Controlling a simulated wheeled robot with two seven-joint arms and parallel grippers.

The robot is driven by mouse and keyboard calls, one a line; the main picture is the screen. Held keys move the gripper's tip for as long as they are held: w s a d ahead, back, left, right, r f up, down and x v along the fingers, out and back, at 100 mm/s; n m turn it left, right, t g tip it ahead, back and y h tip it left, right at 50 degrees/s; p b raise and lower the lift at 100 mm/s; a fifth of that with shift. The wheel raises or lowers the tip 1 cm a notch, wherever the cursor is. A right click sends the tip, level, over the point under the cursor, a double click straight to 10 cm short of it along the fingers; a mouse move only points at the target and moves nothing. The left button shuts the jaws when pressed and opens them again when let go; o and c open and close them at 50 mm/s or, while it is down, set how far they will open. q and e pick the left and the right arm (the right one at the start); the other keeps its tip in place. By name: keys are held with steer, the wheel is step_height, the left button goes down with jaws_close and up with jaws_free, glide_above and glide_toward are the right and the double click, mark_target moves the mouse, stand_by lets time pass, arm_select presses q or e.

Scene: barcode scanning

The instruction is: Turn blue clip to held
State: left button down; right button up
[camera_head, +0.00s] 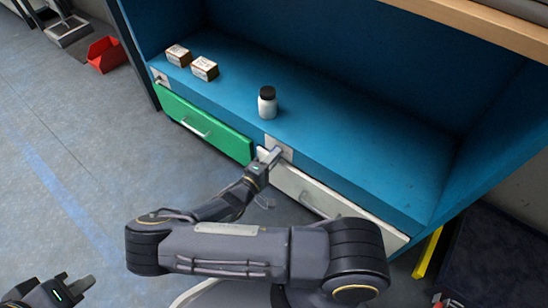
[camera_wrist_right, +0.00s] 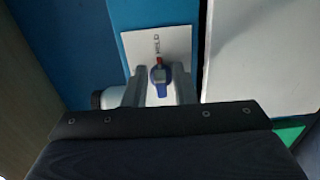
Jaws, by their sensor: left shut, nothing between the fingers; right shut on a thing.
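The blue clip (camera_wrist_right: 161,88) is a small blue knob on a white plate (camera_wrist_right: 135,50), which is fixed to the blue cabinet's front edge. In the head view the plate (camera_head: 283,146) sits between the green and white drawers. My right gripper (camera_wrist_right: 159,78) is shut on the clip, one finger on each side; in the head view my right gripper (camera_head: 271,157) hides the clip. My left gripper (camera_head: 83,286) is shut and empty at the lower left, away from the cabinet.
A white bottle with a dark lid (camera_head: 267,103) stands on the blue shelf behind the plate. Two small boxes (camera_head: 204,69) (camera_head: 178,55) sit further left. Below are a green drawer (camera_head: 205,122) and a white drawer (camera_head: 318,190). A red bin (camera_head: 106,55) stands on the floor.

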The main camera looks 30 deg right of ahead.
steer(key=o, duration=0.7)
steer(key=p+v, duration=0.2)
steer(key=v, duration=0.6)
steer(key=shift+d, duration=0.1)
